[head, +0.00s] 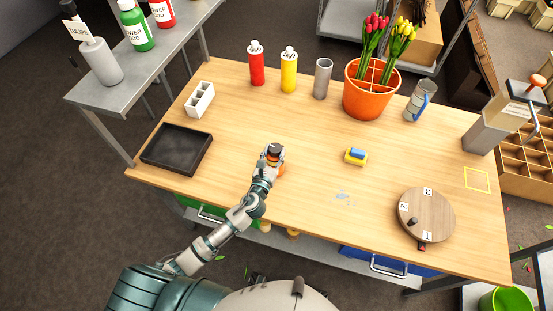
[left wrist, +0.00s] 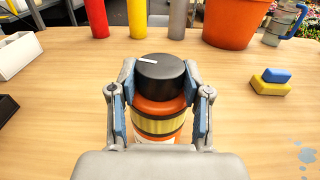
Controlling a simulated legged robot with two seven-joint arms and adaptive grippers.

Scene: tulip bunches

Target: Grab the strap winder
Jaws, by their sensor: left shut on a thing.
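The strap winder appears to be the orange round body with a yellow band and a black knob on top (left wrist: 160,82). It stands upright on the table, and its black top also shows in the head view (head: 274,151). My left gripper (head: 271,158) is shut on it. In the left wrist view the two blue-padded fingers (left wrist: 160,115) press on its left and right sides. The lower part of the winder is partly hidden by the gripper. My right gripper is not in view.
A black tray (head: 177,149) and white holder (head: 200,99) lie left. Red (head: 256,66) and yellow (head: 289,72) bottles, a grey cylinder (head: 322,78) and an orange tulip pot (head: 370,99) stand behind. A sponge (head: 356,157) and round turntable (head: 427,214) are right.

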